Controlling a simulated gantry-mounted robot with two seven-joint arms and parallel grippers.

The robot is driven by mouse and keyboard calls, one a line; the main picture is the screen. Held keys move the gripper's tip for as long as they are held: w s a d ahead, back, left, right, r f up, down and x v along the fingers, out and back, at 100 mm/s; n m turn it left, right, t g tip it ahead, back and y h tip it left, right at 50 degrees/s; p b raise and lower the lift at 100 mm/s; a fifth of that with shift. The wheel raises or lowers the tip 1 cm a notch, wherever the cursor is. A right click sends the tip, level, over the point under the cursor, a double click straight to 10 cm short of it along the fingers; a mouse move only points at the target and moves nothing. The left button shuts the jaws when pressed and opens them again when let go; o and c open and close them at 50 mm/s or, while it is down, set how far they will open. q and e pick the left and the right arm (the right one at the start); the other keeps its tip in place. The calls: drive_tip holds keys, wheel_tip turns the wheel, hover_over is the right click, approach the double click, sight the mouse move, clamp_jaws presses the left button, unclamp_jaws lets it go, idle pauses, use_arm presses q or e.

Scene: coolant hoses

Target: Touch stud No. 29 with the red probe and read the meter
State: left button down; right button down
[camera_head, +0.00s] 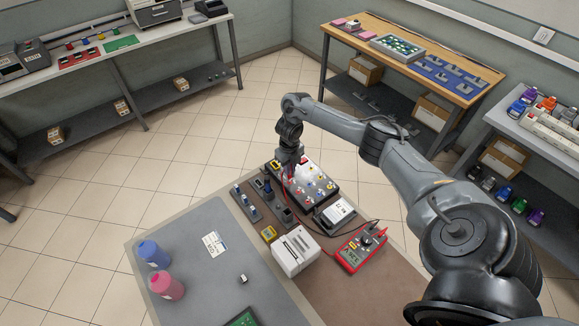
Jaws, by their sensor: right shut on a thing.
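The black stud board (327,199) sits near the far corner of the bench, with several studs in rows on it. Stud numbers are too small to read, so I cannot pick out No. 29. My right gripper (291,171) points down over the board's left side and is shut on the red probe (290,179), which is mostly hidden by the fingers. I cannot tell whether its tip touches a stud. The red meter (352,258) lies at the bench's right edge, leads attached; its display is too small to read. My left gripper is not in view.
A dark rack (252,207) is left of the board. Blue (153,253) and pink (167,285) bottles stand on the grey mat, which has free room.

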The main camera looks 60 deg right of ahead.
idle(0.6)
wheel_tip(320, 180, up, 7)
drive_tip(key=p, duration=0.5)
drive_tip(key=shift+f, duration=0.1)
drive_tip(key=shift+p, duration=0.3)
idle(0.4)
